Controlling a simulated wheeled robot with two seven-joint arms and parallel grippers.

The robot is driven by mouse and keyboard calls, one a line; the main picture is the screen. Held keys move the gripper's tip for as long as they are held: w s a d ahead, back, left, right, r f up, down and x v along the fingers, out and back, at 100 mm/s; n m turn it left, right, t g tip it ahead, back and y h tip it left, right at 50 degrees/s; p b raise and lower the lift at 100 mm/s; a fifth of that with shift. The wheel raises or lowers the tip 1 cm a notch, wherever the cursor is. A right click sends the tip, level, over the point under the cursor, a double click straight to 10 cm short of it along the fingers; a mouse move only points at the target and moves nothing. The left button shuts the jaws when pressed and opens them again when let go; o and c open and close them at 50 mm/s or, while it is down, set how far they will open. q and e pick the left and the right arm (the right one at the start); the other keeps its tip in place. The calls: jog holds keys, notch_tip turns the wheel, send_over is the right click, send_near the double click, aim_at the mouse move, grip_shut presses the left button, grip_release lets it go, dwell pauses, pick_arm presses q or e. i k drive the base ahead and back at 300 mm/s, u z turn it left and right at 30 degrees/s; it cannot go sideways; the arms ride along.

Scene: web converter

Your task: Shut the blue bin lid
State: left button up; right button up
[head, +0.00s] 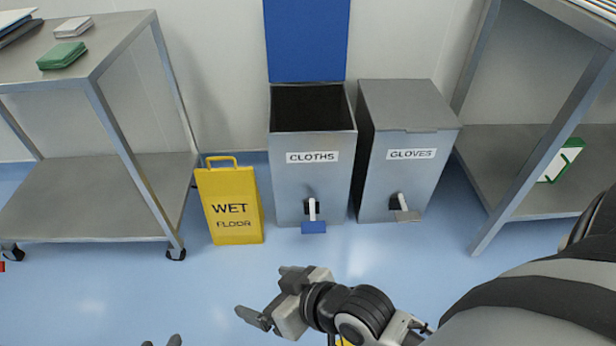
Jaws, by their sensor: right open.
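The blue lid (306,40) stands upright, swung fully open against the wall behind its bin. The grey bin labelled CLOTHS (290,185) is open at the top and its dark inside shows. A blue pedal (313,227) sits at its foot. My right gripper (262,296) is open and empty, low in front of the bin and apart from it. Only the fingertips of my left gripper (165,342) show at the bottom edge, so its state is unclear.
A grey bin labelled GLOVES (385,180) with its lid shut stands right of the CLOTHS bin. A yellow wet floor sign (231,205) stands to its left. Metal tables (95,200) and (490,160) flank both sides.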

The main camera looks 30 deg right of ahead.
aim_at(306, 40)
jog(key=z, duration=0.55)
jog(key=i, duration=1)
jog(key=z, duration=0.05)
